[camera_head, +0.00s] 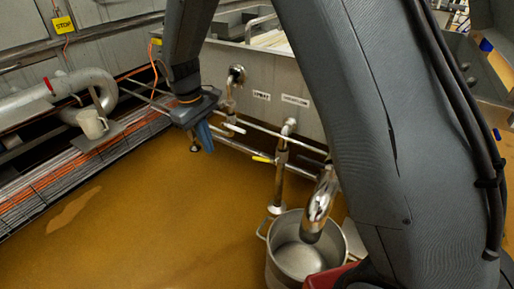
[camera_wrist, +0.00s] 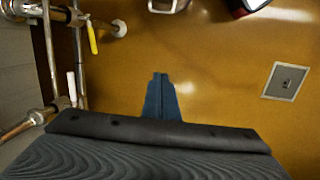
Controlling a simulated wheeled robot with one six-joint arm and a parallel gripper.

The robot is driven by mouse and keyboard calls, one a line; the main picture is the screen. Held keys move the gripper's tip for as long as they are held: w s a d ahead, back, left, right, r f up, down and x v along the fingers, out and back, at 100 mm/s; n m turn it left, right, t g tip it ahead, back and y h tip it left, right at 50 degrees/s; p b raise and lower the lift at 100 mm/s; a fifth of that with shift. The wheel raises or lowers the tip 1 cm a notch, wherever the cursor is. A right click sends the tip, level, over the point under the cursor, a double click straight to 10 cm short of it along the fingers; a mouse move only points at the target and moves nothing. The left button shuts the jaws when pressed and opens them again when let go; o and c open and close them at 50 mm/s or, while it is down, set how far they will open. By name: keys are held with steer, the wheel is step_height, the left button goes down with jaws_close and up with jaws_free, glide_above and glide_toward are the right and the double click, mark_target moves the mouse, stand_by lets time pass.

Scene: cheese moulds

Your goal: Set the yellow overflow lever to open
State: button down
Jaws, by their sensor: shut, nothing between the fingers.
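The yellow overflow lever (camera_head: 262,159) sticks out to the left from an upright metal pipe below the tank wall in the head view. In the wrist view the yellow lever (camera_wrist: 92,38) is at the upper left, slanting beside the pipework. My gripper (camera_head: 207,142) has blue fingers and hangs to the left of the lever, apart from it. In the wrist view my gripper (camera_wrist: 159,78) is shut and empty, pointing over the brown floor, with the lever up and to its left. Nothing hides the lever's handle.
A steel pot (camera_head: 277,262) stands on the floor below the pipes. The tank wall (camera_head: 305,118) bears two labels. Open floor (camera_head: 150,215) lies left.

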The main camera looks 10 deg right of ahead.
steer(key=w+d+f+h+p, duration=0.1)
steer(key=w+d+f, duration=0.2)
steer(key=w+d, duration=0.35)
steer(key=h+p, duration=0.1)
steer(key=p, duration=0.1)
glide_toward(257, 159)
steer(key=shift+n+g, duration=0.3)
steer(key=d+f, duration=0.1)
steer(key=d+f+b, duration=0.1)
steer(key=f, duration=0.1)
steer(key=d+f+b, duration=0.1)
steer(key=f, duration=0.1)
steer(key=shift+s+d+f, duration=0.15)
steer(key=shift+d+f, duration=0.05)
steer(key=shift+f, duration=0.1)
